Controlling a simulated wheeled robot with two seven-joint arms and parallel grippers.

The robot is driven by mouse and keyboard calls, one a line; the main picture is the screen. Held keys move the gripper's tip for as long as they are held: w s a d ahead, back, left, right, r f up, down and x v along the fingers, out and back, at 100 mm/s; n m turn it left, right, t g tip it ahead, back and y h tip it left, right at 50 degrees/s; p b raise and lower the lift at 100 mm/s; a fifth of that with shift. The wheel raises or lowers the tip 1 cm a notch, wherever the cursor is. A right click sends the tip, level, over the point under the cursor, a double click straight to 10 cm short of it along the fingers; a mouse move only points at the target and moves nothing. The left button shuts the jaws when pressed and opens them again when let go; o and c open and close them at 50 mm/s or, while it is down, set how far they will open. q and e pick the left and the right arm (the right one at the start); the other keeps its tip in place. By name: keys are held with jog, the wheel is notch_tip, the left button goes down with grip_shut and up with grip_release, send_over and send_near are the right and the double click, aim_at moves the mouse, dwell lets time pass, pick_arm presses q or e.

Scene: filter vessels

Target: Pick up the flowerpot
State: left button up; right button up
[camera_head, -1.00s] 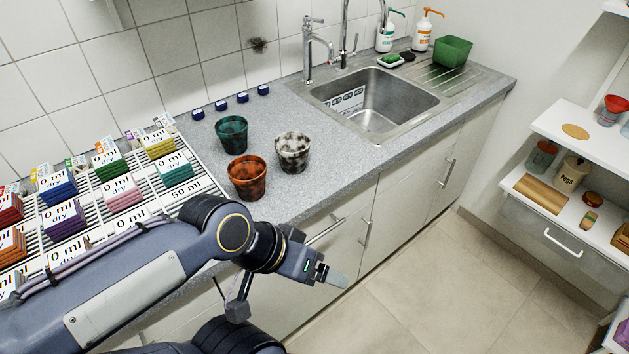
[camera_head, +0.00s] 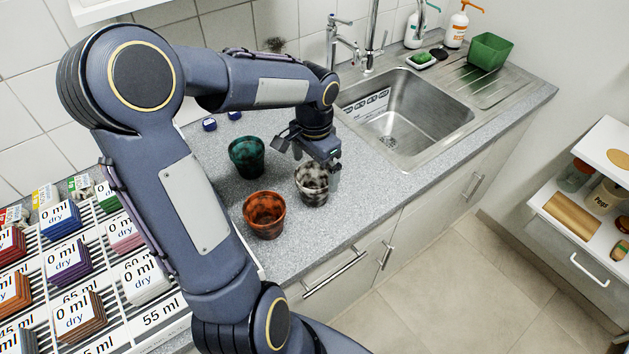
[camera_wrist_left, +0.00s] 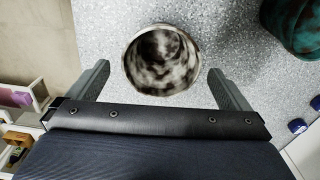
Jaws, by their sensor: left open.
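Three flowerpots stand upright on the grey counter (camera_head: 300,235): a black-and-white mottled one (camera_head: 313,190), a dark green one (camera_head: 246,158) and an orange-brown one (camera_head: 264,215). My left gripper (camera_head: 315,160) is open just above the mottled pot, partly covering its rim in the head view. In the left wrist view, the mottled pot (camera_wrist_left: 161,62) shows from above, between the two spread fingers and a little beyond their tips. The green pot (camera_wrist_left: 295,25) is at the upper right there. My right gripper is not in view.
A steel sink (camera_head: 405,115) lies right of the pots, with a green tub (camera_head: 490,50) on its drainer. A rack of labelled coloured blocks (camera_head: 165,305) is at left. Small blue caps (camera_head: 209,124) lie behind the pots. The counter's front edge is close to them.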

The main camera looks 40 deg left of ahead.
aim_at(314, 186)
pick_arm(q)
jog(key=shift+w+a+f, duration=0.2)
jog(key=shift+a+f, duration=0.05)
jog(key=shift+f, duration=0.6)
jog(key=f, duration=0.3)
jog(key=f+p, duration=0.1)
jog(key=f, duration=0.2)
jog(key=shift+s+d+f, duration=0.15)
jog(key=shift+s+f, duration=0.05)
jog(key=shift+f, duration=0.2)
jog(key=c, duration=1)
jog(key=shift+r, duration=0.1)
